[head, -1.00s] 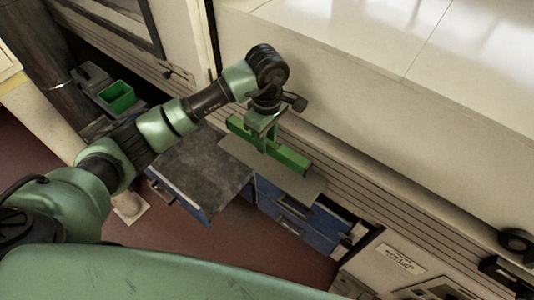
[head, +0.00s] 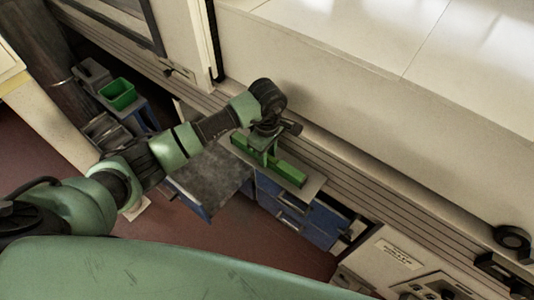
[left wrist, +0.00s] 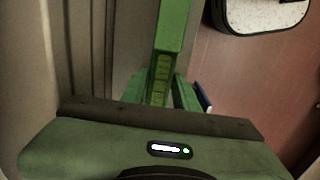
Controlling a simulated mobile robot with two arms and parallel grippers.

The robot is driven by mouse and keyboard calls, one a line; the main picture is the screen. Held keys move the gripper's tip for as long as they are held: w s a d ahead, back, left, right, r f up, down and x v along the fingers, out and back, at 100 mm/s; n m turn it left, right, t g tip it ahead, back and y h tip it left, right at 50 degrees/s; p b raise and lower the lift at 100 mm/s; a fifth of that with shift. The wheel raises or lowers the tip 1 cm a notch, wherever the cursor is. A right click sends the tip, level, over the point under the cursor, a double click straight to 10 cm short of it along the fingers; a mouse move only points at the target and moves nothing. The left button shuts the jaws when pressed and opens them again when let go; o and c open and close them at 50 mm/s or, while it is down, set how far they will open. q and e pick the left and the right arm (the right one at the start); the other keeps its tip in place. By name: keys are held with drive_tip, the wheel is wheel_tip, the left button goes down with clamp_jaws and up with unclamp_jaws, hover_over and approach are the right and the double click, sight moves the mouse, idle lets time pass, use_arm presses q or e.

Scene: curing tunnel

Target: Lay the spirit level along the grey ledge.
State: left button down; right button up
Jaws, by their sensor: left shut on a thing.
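The green spirit level (head: 287,170) is in my left gripper (head: 266,157), gripped near its middle. In the left wrist view the level (left wrist: 171,38) runs away from the shut gripper (left wrist: 165,98). The grey ledge (head: 314,187) is a narrow shelf against the pale wall, and it lies directly under the level. The level runs roughly along the ledge's length. It is very near the ledge's top or touching it; I cannot tell which. My right gripper is not in view.
A blue drawer cabinet (head: 306,213) stands below the ledge, with a dark grey top (head: 207,178) to its left. A green bin (head: 117,94) stands further left. A pale machine housing (head: 400,254) is at the lower right. The wall rises close behind the ledge.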

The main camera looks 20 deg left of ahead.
use_arm(q)
drive_tip(key=c, duration=1.1)
unclamp_jaws()
drive_tip(key=shift+r+p, duration=0.25)
drive_tip(key=shift+p, duration=0.15)
drive_tip(key=shift+w+r+b, duration=0.1)
drive_tip(key=shift+r+b, duration=0.2)
wheel_tip(320, 180, up, 11)
drive_tip(key=shift+r+b, duration=0.1)
drive_tip(key=shift+b, duration=1.15)
